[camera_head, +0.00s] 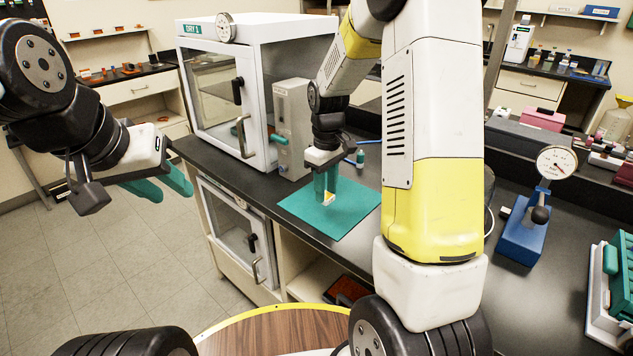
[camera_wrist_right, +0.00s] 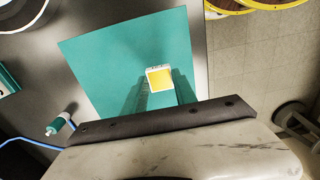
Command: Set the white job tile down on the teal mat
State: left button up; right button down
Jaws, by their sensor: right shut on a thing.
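The teal mat (camera_head: 345,208) lies flat on the black bench. My right gripper (camera_head: 327,194) is over the mat with its teal fingers pointing down, shut on the job tile (camera_head: 328,198). In the right wrist view the tile (camera_wrist_right: 159,78) shows a yellow face with a white edge, between the fingertips and above the teal mat (camera_wrist_right: 100,50). I cannot tell whether the tile touches the mat. My left gripper (camera_head: 168,188) hangs in the air at the left, away from the bench, with its two teal fingers apart and nothing between them.
A white drying cabinet (camera_head: 260,80) and a grey box (camera_head: 290,125) stand behind the mat. A blue dial gauge stand (camera_head: 522,230) is at the right. The mat's near part is clear.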

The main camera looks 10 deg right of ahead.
aim_at(327, 193)
jog(key=w, duration=0.1)
jog(key=w+d, duration=0.1)
jog(key=w, duration=0.1)
jog(key=shift+f, duration=1.9)
jog(key=shift+f, duration=0.15)
jog(key=c, duration=1)
grip_release()
